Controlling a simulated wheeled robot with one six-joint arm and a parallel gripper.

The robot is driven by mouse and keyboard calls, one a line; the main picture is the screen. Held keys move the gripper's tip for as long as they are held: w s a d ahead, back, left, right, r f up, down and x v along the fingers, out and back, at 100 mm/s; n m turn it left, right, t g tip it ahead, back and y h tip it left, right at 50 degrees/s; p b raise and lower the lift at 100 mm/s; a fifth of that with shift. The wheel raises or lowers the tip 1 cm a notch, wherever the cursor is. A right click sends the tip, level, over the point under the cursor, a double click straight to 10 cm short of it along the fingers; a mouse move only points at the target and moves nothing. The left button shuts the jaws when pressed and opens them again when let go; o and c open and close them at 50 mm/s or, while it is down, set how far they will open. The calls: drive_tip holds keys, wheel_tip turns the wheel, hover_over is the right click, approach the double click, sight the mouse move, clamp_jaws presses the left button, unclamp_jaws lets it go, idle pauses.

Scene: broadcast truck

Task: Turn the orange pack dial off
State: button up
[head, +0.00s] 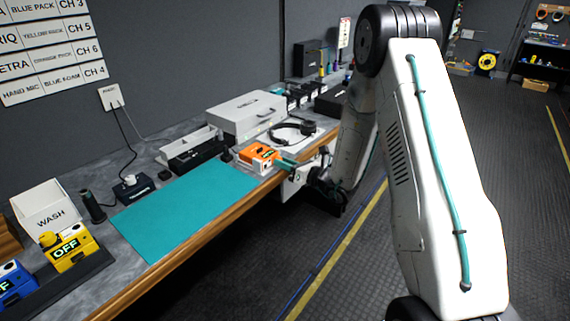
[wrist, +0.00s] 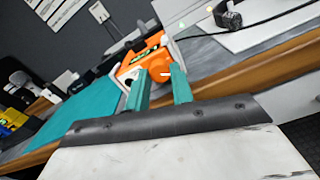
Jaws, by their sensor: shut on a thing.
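The orange pack (head: 260,154) stands on the bench just past the right end of the teal mat, near the front edge. It has a small display, whose text I cannot read in the head view. My gripper (head: 288,163) reaches it from the right, with its teal fingers at the pack's near end. In the wrist view the orange pack (wrist: 144,62) is ahead of the fingers. My gripper (wrist: 160,76) has its two fingertips at the pack, shut on its dial. The dial itself is mostly hidden between the fingertips.
The teal mat (head: 185,208) lies clear along the bench. A yellow pack (head: 70,250) reading OFF and a blue pack (head: 14,282) stand at the left. A grey case (head: 246,113) and headphones (head: 293,132) are behind the orange pack. The floor in front is open.

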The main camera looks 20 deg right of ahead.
drive_tip(key=shift+n, duration=2.8)
drive_tip(key=o, duration=0.7)
drive_tip(key=v, duration=0.7)
drive_tip(key=shift+s+d, duration=0.2)
drive_tip(key=shift+s, duration=0.1)
